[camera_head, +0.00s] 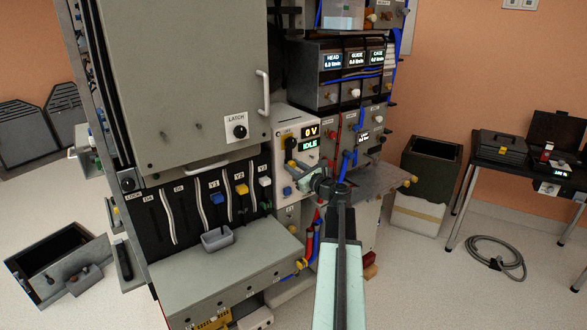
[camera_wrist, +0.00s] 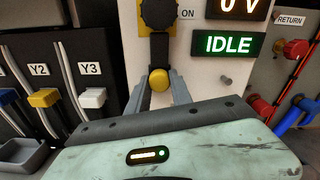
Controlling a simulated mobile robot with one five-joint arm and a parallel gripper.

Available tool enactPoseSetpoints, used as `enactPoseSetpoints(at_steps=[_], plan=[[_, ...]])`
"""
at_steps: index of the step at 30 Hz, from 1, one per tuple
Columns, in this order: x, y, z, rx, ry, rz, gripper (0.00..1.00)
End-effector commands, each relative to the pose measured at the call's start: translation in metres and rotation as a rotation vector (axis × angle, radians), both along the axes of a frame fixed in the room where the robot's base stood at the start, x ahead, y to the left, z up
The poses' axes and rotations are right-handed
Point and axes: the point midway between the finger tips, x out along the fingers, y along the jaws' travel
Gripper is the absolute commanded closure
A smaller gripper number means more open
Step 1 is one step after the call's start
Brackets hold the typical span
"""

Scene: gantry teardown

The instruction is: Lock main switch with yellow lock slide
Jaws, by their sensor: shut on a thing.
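The yellow lock slide (camera_wrist: 158,79) is a round knob on a dark vertical track in the wrist view. The black main switch (camera_wrist: 158,14) sits directly above it, by the word ON; its top is cut off. My gripper (camera_wrist: 161,88) has one grey finger on each side of the yellow knob and is shut on it. In the head view the main switch (camera_head: 290,142) is on the light grey panel, and my gripper (camera_head: 297,170) reaches that panel just below it. The knob is small and partly hidden there.
The panel displays read 0 V and IDLE (camera_wrist: 228,44). To the left are lever slots with a blue, a yellow and a white handle (camera_head: 264,182). Red and blue hoses (camera_head: 346,165) are close on the right. A grey shelf (camera_head: 385,180) juts out beside my arm.

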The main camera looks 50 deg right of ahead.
Motion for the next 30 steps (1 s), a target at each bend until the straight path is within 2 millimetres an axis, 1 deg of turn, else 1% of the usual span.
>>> enactPoseSetpoints(at_steps=[1,8,9,11,20,23,26,30], plan=[[0.0,-0.001,0.008,0.003,-0.005,-0.001,1.0],[0.0,-0.001,0.005,0.006,-0.009,-0.003,1.0],[0.0,-0.001,0.005,0.006,-0.009,-0.003,0.68],[0.0,-0.002,0.005,0.006,-0.009,-0.003,0.52],[0.0,-0.001,0.004,0.003,-0.005,-0.002,0.52],[-0.004,0.0,0.004,0.003,-0.005,-0.002,0.52],[-0.016,0.002,0.004,0.003,-0.005,-0.002,0.52],[-0.042,0.007,0.004,0.003,-0.006,-0.004,0.52]])
